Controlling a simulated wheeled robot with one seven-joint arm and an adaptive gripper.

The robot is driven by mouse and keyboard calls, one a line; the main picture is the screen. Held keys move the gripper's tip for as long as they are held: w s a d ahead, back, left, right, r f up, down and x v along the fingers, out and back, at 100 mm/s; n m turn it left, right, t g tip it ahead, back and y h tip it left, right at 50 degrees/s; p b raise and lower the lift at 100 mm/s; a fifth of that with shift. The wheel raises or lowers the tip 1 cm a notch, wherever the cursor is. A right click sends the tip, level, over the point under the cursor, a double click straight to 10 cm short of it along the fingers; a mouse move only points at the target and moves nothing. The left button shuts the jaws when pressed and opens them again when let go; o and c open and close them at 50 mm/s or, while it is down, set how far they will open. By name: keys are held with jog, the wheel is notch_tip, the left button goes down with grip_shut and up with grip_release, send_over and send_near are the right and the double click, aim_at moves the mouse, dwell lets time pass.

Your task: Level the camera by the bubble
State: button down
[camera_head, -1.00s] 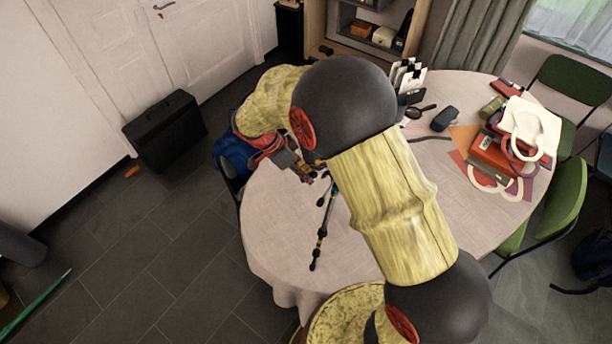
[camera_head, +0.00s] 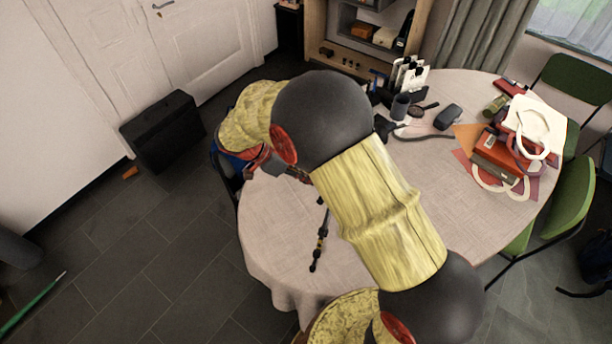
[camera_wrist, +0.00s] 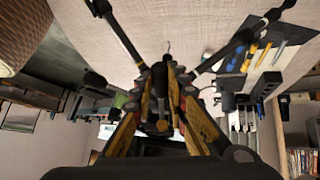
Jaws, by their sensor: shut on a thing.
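A black tripod leg (camera_head: 320,238) with a yellowish band lies across the pale tablecloth in the head view, left of my forearm. The rest of the tripod is hidden behind my arm there. In the wrist view, tripod legs spread away from the middle, one up to the left (camera_wrist: 122,38) and one to the right (camera_wrist: 232,46). My gripper (camera_wrist: 170,76) is shut at the middle where these legs meet, on a dark part of the tripod. I cannot tell which part. The camera and bubble cannot be made out.
The round table (camera_head: 275,235) is bare at its front left. A grey cup (camera_head: 400,106), a magnifying glass, a dark case (camera_head: 447,117) and a white bag (camera_head: 528,128) stand toward the back and right. Tools (camera_wrist: 262,58) lie right of the tripod in the wrist view.

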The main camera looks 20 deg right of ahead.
jog(key=c, duration=1.7)
grip_release()
jog(key=shift+c, duration=0.2)
jog(key=v, duration=1.2)
